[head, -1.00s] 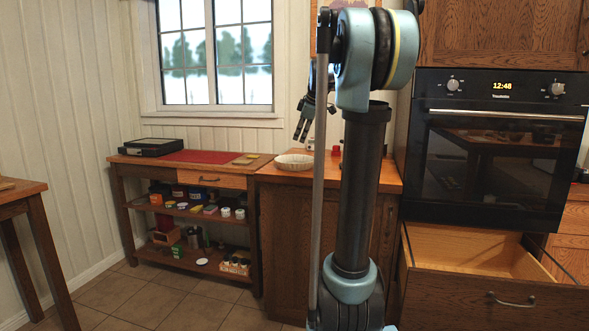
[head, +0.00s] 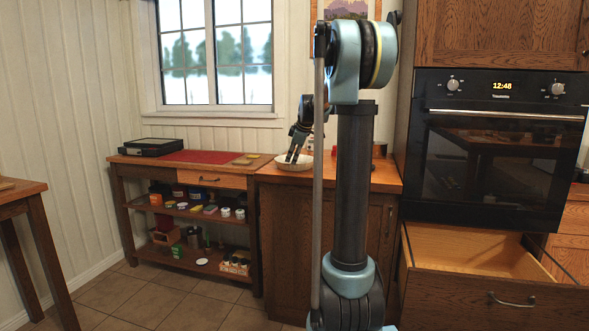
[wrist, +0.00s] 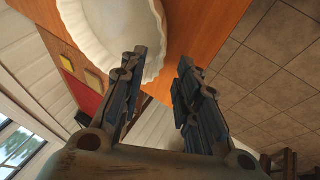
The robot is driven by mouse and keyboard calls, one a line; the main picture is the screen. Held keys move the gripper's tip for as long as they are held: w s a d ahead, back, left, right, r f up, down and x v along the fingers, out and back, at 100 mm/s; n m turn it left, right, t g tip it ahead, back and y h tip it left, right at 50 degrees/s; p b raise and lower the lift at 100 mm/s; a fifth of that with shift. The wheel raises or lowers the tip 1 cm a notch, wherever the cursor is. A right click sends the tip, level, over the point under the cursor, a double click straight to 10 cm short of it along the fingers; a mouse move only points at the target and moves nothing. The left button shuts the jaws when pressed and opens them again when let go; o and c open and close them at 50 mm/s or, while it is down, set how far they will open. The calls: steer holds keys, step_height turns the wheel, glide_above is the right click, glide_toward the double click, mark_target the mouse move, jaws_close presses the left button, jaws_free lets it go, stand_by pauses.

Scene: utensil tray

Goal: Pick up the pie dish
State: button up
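The pie dish (head: 283,166) is white and round with a fluted rim. It sits on the wooden counter left of my arm column. It also fills the upper left of the wrist view (wrist: 100,25). My gripper (head: 292,160) points down at the dish in the head view. In the wrist view my gripper (wrist: 163,58) is open, with a gap between its fingers. The left finger overlaps the dish beside its rim, and the right finger is over the counter outside it. Whether either finger touches the dish cannot be told.
A lower side table with a red mat (head: 203,156) adjoins on the left. An open drawer (head: 470,252) juts out below the oven (head: 497,150) at right.

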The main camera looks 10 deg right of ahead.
steer(key=x, duration=0.4)
steer(key=shift+w+a+f, duration=0.1)
steer(key=shift+f, duration=0.05)
steer(key=shift+c, duration=0.6)
jaws_close()
